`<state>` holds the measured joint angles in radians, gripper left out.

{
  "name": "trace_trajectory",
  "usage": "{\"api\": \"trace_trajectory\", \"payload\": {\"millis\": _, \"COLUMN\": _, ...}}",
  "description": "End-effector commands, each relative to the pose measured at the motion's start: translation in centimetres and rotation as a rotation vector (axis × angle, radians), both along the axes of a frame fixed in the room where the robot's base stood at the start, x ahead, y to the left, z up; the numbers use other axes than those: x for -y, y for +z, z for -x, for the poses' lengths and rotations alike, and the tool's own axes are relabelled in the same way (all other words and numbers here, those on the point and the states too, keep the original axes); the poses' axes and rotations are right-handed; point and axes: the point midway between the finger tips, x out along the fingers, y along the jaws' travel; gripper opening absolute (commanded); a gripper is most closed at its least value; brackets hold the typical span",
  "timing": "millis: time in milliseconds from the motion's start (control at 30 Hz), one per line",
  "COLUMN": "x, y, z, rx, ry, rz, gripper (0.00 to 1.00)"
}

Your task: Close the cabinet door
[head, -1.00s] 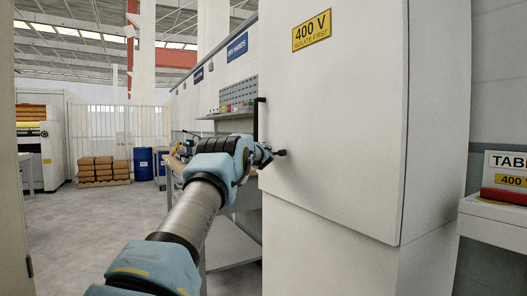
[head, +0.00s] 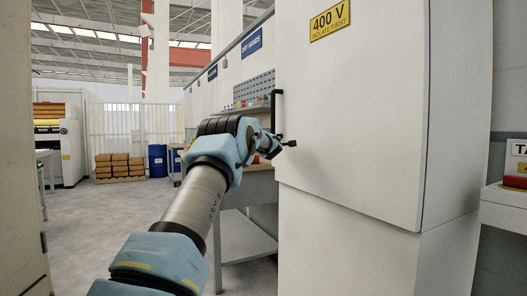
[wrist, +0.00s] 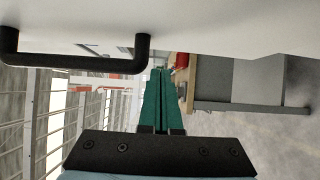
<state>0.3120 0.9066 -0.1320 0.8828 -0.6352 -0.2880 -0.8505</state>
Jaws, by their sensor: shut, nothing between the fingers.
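The white cabinet door (head: 350,120), with a yellow 400 V label (head: 330,20), fills the right of the head view. I cannot tell whether it is fully shut; its lower edge lies close to the cabinet body (head: 340,250) below. Its black bar handle (head: 277,112) is at the door's left edge, and the handle also shows at upper left in the wrist view (wrist: 75,62). My gripper (head: 292,143) is in front of the door face, just right of and below the handle. In the wrist view its green fingers (wrist: 160,72) are together and empty. Contact with the door is unclear.
A workbench (head: 245,190) stands behind my arm, left of the cabinet. A ledge (head: 505,205) with a red object and a sign is at the right. A pale panel (head: 20,200) stands at the left edge. The grey floor (head: 90,230) between is open.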

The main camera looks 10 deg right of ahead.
Motion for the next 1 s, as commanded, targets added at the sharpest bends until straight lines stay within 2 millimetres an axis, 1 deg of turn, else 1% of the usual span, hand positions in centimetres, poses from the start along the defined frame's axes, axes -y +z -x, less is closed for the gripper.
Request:
{"api": "trace_trajectory", "payload": {"millis": 33, "x": -0.6, "y": -0.4, "z": 0.5, "rx": 0.002, "ry": 0.004, "rz": 0.000, "gripper": 0.00}}
{"api": "trace_trajectory", "payload": {"millis": 67, "x": -0.8, "y": -0.4, "z": 0.8, "rx": 0.002, "ry": 0.003, "rz": -0.001, "gripper": 0.00}}
{"api": "trace_trajectory", "payload": {"millis": 400, "x": -3.1, "y": -0.2, "z": 5.3, "rx": 0.004, "ry": 0.005, "rz": -0.002, "gripper": 0.00}}
{"api": "trace_trajectory", "payload": {"millis": 500, "x": -3.7, "y": -0.1, "z": 6.3, "rx": 0.002, "ry": 0.006, "rz": -0.001, "gripper": 0.00}}
{"api": "trace_trajectory", "payload": {"millis": 600, "x": -4.0, "y": -0.1, "z": 7.0, "rx": 0.002, "ry": 0.006, "rz": -0.001, "gripper": 0.00}}
{"api": "trace_trajectory", "payload": {"millis": 800, "x": -4.2, "y": -0.2, "z": 7.6, "rx": -0.003, "ry": 0.003, "rz": -0.013, "gripper": 0.00}}
{"api": "trace_trajectory", "payload": {"millis": 867, "x": -4.3, "y": -0.9, "z": 8.0, "rx": -0.018, "ry": -0.007, "rz": -0.050, "gripper": 0.00}}
{"api": "trace_trajectory", "payload": {"millis": 900, "x": -4.4, "y": -1.7, "z": 8.6, "rx": -0.037, "ry": -0.019, "rz": -0.097, "gripper": 0.00}}
{"api": "trace_trajectory", "payload": {"millis": 967, "x": -4.9, "y": -3.5, "z": 10.0, "rx": -0.077, "ry": -0.047, "rz": -0.194, "gripper": 0.00}}
{"api": "trace_trajectory", "payload": {"millis": 1000, "x": -5.4, "y": -5.2, "z": 11.3, "rx": -0.113, "ry": -0.072, "rz": -0.279, "gripper": 0.00}}
